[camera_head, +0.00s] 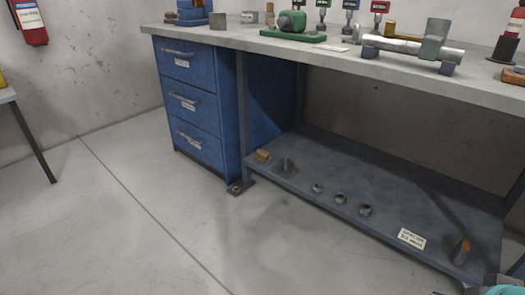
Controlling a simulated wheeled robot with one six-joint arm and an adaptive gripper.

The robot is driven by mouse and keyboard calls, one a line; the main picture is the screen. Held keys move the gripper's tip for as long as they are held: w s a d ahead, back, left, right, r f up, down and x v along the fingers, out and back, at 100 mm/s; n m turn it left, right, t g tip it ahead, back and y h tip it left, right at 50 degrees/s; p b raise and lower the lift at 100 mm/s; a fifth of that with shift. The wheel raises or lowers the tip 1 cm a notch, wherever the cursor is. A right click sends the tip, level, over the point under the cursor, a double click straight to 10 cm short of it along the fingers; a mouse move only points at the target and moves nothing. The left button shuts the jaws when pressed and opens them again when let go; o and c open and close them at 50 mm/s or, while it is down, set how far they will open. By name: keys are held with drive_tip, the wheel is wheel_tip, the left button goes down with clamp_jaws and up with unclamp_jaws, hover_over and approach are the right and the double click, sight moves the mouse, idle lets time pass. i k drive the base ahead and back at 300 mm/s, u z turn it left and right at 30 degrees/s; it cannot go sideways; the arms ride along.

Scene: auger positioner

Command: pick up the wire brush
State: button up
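I cannot single out the wire brush with certainty. A small tan, wood-coloured piece (263,156) lies at the left end of the lower shelf (400,205), and its details are too small to tell. A dark object with an orange part (461,251) stands or leans at the shelf's front right. On the bench top, a brownish piece (513,76) sits at the right edge, partly cut off. Only a grey and teal bit of my arm shows in the bottom right corner. No gripper fingers can be made out.
The workbench top (300,48) holds a green machine (290,25) and a metal shaft assembly (415,47). A blue drawer cabinet (190,105) stands under its left end. Several small round parts and a label (411,239) are on the shelf. The floor (110,220) at left is clear.

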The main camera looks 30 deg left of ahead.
sight(262, 156)
drive_tip(key=u, duration=2.05)
drive_tip(key=i, duration=3.3)
drive_tip(key=z, duration=1.95)
